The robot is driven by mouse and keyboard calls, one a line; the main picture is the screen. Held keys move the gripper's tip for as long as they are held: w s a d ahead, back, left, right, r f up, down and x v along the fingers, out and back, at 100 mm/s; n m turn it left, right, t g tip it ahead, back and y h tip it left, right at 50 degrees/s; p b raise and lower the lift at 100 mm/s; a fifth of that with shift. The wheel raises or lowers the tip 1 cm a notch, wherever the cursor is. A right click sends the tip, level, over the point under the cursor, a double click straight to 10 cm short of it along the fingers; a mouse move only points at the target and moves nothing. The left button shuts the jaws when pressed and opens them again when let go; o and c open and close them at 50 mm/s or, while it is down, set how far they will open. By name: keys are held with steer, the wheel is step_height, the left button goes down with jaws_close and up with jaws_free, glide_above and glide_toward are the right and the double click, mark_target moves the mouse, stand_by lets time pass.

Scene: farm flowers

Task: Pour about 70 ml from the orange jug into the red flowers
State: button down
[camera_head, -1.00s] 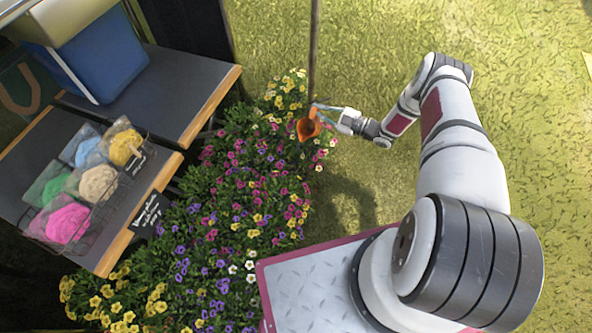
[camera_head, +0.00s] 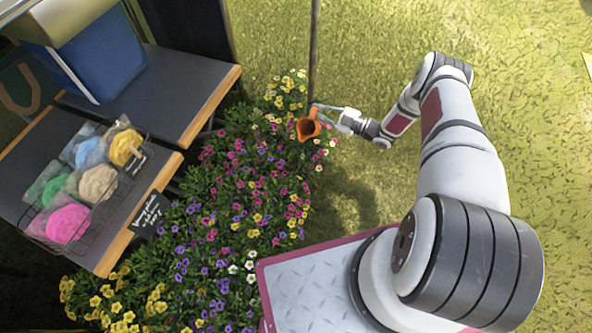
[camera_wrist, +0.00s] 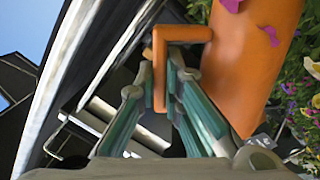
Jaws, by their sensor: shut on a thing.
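My gripper (camera_head: 326,109) is shut on the handle of the orange jug (camera_head: 300,130). Reddish-pink flowers (camera_head: 267,156) grow left of and below the jug, among yellow, white and purple ones.
A thin post (camera_head: 314,50) stands just behind the jug. Dark tables with wooden edges (camera_head: 211,104) stand left of the bed, holding a wire basket of coloured bundles (camera_head: 97,184) and a blue bin (camera_head: 95,55). Grass (camera_head: 350,60) on the right is open.

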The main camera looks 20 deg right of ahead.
stand_by(0.8)
steer(key=w+d+f+m, duration=0.4)
steer(key=w+m, duration=0.1)
steer(key=m, duration=0.3)
steer(key=shift+f, duration=0.15)
stand_by(0.4)
stand_by(0.3)
